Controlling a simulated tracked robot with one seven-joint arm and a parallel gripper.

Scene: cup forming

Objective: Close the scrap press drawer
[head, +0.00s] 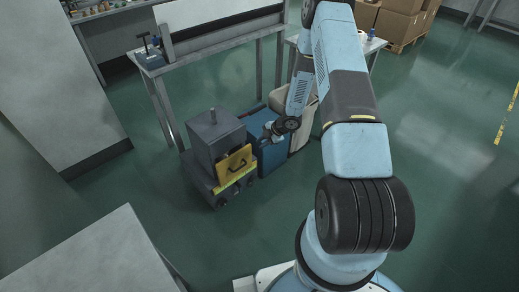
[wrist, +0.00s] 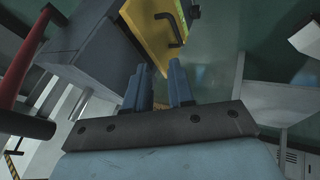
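The scrap press (head: 208,135) is a dark grey box low on the floor, left of my arm in the head view. Its drawer has a yellow front (head: 233,163) with a black handle, facing the lower right. How far the drawer stands out is not clear. My gripper (head: 268,131) is to the right of the yellow front, apart from it. In the wrist view, the yellow front (wrist: 150,28) and its handle (wrist: 175,29) are beyond the fingertips. My gripper (wrist: 160,82) shows a narrow gap between its fingers, with nothing held.
A blue bin (head: 266,148) and a pale bin (head: 300,125) stand right of the press. A workbench (head: 215,45) is behind it. A grey surface (head: 95,258) fills the lower left. The green floor (head: 265,215) in front of the press is clear.

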